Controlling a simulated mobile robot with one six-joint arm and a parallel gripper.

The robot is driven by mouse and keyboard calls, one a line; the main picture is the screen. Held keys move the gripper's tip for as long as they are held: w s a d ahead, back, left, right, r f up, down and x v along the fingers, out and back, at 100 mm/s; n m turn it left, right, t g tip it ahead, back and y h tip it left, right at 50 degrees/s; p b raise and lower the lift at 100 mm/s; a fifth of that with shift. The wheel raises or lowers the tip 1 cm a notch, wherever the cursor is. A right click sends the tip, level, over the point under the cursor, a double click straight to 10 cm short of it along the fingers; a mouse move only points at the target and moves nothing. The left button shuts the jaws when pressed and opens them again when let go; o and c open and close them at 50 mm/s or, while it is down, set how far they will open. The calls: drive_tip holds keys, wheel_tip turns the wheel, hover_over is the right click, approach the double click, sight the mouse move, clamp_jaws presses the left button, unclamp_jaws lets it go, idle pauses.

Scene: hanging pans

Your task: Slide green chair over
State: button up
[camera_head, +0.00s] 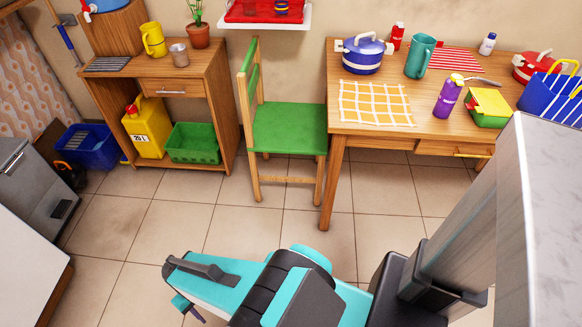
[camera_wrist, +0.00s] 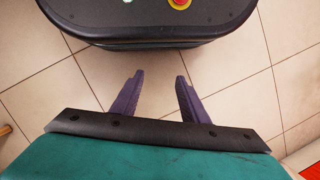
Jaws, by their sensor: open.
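The green chair (camera_head: 290,127) stands upright on the tiled floor between the wooden cabinet and the table in the head view. It has a green seat, a green-topped backrest on its left side and light wooden legs. Its right edge is close to the table's left leg. My gripper (camera_wrist: 158,88) shows in the wrist view with its two dark purple fingers apart and nothing between them. It points down over bare floor tiles, and my own base shows at the top. In the head view my arm is low in front, well short of the chair.
The wooden table (camera_head: 350,115) on the right holds a blue pot (camera_head: 366,56), a green mug (camera_head: 420,57) and other items. The wooden cabinet (camera_head: 216,75) on the left has a yellow canister (camera_head: 146,130) and green crate (camera_head: 193,144) below. The floor (camera_head: 175,222) before the chair is clear.

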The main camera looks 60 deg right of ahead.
drive_tip(key=w+d+f+m+t+b, duration=0.35)
drive_tip(key=w+d, duration=0.25)
drive_tip(key=w, duration=0.3)
drive_tip(key=w+d+f+m+t+b, duration=0.2)
drive_tip(key=w+d+m+t+b, duration=0.25)
drive_tip(key=w, duration=0.45)
drive_tip(key=w+d+r+m+t+h+b, duration=0.25)
drive_tip(key=w+d+m+b, duration=0.2)
drive_tip(key=d, duration=0.65)
drive_tip(key=w+d+r+m+t+h+b, duration=0.1)
drive_tip(key=w+d+m+t+h+b, duration=0.3)
drive_tip(key=d, duration=0.7)
drive_tip(key=s+d+r+m+g+h+b, duration=0.1)
drive_tip(key=s+d+r+m+h+b, duration=0.25)
drive_tip(key=d, duration=0.65)
drive_tip(key=s+d+r+m+g+h+b, duration=0.2)
drive_tip(key=s+d+m+h+b, duration=0.15)
drive_tip(key=d, duration=0.65)
drive_tip(key=s+d+r+m+g+h+b, duration=0.2)
drive_tip(key=s+d+m+g+b, duration=0.1)
drive_tip(key=s+d+m, duration=0.2)
drive_tip(key=s+d+r+m+g+h+b, duration=0.3)
drive_tip(key=s+d, duration=0.6)
drive_tip(key=s, duration=0.5)
drive_tip(key=shift+d+m+g+h+b, duration=0.35)
drive_tip(key=shift+m+g+b, duration=0.2)
drive_tip(key=shift+m+b, duration=0.25)
drive_tip(key=shift+d, duration=0.1)
